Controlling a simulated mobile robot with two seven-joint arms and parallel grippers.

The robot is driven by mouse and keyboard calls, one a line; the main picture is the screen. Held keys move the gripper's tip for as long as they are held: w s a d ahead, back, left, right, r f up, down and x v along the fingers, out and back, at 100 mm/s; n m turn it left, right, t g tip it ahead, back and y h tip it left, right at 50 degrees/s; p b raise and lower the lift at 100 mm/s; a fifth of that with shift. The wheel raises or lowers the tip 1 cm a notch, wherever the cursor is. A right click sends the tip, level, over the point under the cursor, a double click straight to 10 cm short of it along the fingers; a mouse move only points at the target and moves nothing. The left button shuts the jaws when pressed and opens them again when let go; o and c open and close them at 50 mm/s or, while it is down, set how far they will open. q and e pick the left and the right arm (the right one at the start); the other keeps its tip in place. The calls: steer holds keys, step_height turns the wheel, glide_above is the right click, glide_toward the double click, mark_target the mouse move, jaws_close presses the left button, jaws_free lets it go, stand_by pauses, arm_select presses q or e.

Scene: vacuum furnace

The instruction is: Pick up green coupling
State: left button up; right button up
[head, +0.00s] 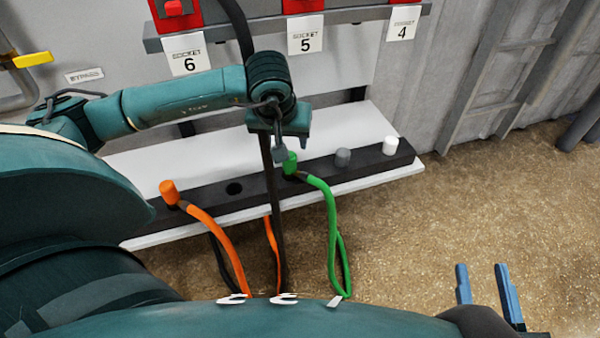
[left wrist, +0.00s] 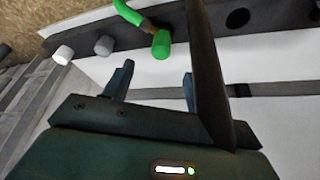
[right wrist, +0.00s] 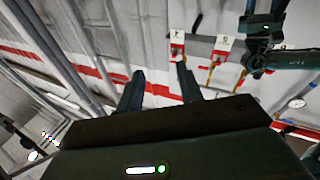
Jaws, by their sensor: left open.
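The green coupling (head: 290,164) stands in the dark rack (head: 325,165) on the white shelf, with a green hose curving down from it. My left gripper (head: 280,150) is just above and partly in front of it in the head view. In the left wrist view the green coupling (left wrist: 162,44) lies beyond the gap between the open, empty fingers (left wrist: 155,80), apart from them. My right gripper (head: 490,285) is at the lower right, over the floor, its fingers apart with nothing between them; it also shows in the right wrist view (right wrist: 160,85).
An orange coupling (head: 168,191) with an orange hose stands at the rack's left, beside an empty hole (head: 234,188). Grey (head: 342,157) and white (head: 390,145) plugs stand right of the green one. A dark hose hangs past the gripper. Numbered sockets (head: 305,34) are on the wall above.

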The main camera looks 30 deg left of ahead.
mark_target(290, 162)
arm_select(q)
steer(key=x, duration=0.2)
steer(key=b+x, duration=0.1)
steer(key=x, duration=0.2)
steer(key=b+x, duration=0.1)
steer(key=x, duration=0.1)
steer(key=shift+w+a+f, duration=0.1)
steer(key=shift+a+f, duration=0.1)
steer(key=shift+a, duration=0.1)
steer(key=shift+w+f+b, duration=0.1)
steer(key=shift+f+b, duration=0.25)
steer(key=shift+f, duration=0.05)
steer(key=x, duration=0.1)
steer(key=b+x, duration=0.2)
steer(key=shift+d+f, duration=0.15)
steer(key=shift+f, duration=0.3)
steer(key=shift+w+f, duration=0.2)
steer(key=shift+f, duration=0.2)
steer(key=shift+r, duration=0.15)
steer(key=c, duration=1.2)
arm_select(e)
steer(key=shift+w+a+r+m+t+y, duration=0.2)
steer(key=shift+a+m+t+y, duration=0.15)
steer(key=shift+y, duration=0.45)
